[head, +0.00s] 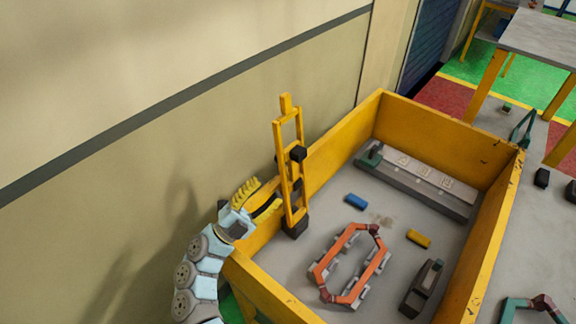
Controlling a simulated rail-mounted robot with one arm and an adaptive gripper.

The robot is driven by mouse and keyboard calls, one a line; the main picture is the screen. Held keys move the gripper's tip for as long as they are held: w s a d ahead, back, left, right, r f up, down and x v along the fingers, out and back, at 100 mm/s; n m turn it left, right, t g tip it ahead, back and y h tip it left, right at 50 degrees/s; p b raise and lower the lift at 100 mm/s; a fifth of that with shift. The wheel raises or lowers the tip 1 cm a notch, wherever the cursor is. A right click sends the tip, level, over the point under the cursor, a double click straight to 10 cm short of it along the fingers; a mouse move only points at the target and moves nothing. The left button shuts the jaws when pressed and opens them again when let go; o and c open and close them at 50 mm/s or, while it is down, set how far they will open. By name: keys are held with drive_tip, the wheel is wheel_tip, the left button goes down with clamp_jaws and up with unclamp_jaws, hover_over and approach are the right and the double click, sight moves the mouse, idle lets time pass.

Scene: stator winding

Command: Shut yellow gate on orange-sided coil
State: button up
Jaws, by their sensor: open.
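The yellow gate (280,160) is a tall narrow frame with a tab on top. It stands upright, raised open, near the left wall of a yellow-sided tray (447,137). Dark blocks sit at its foot and along its side. The orange-sided coil (328,260) lies on grey supports on the tray floor, to the right of the gate's foot, with dark red ends. My gripper (262,199) has yellow ribbed fingers, open and empty. It is just left of the gate's lower half, at the tray's left wall; whether it touches the gate cannot be told.
A blue block (356,201) and a yellow block (418,238) lie on the tray floor. A dark clamp-like part (421,287) is at the front right. A long grey fixture (415,184) lies along the back. A plain building wall (130,170) is close on the left.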

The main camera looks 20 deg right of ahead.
sight(290, 166)
drive_tip(key=w+a+f+n+y+b, duration=0.2)
drive_tip(key=w+f+y+b, duration=0.25)
drive_tip(key=w+b, duration=0.4)
drive_tip(key=w+a+f+n+y+b, duration=0.1)
drive_tip(key=w+f+n+y+b, duration=0.15)
drive_tip(key=w+f+b, duration=0.55)
drive_tip(key=shift+m, duration=0.45)
drive_tip(key=d+b, duration=0.1)
drive_tip(key=d, duration=0.3)
drive_tip(key=w+d+r+b, duration=0.1)
drive_tip(key=d+b, duration=0.1)
drive_tip(key=d, duration=0.3)
drive_tip(key=d+b, duration=0.2)
drive_tip(key=d, duration=0.3)
drive_tip(key=shift+w+r, duration=0.35)
drive_tip(key=shift+w, duration=0.05)
drive_tip(key=shift+w+d+f+b, duration=0.15)
drive_tip(key=shift+d+b, duration=0.2)
drive_tip(key=shift+b, duration=0.35)
drive_tip(key=shift+w+d+r+b, duration=0.1)
drive_tip(key=shift+d+b, duration=0.5)
drive_tip(key=shift+b, duration=0.2)
drive_tip(key=shift+w+d+r+b, duration=0.1)
drive_tip(key=shift+d+b, duration=0.5)
drive_tip(key=shift+b, duration=0.15)
clamp_jaws()
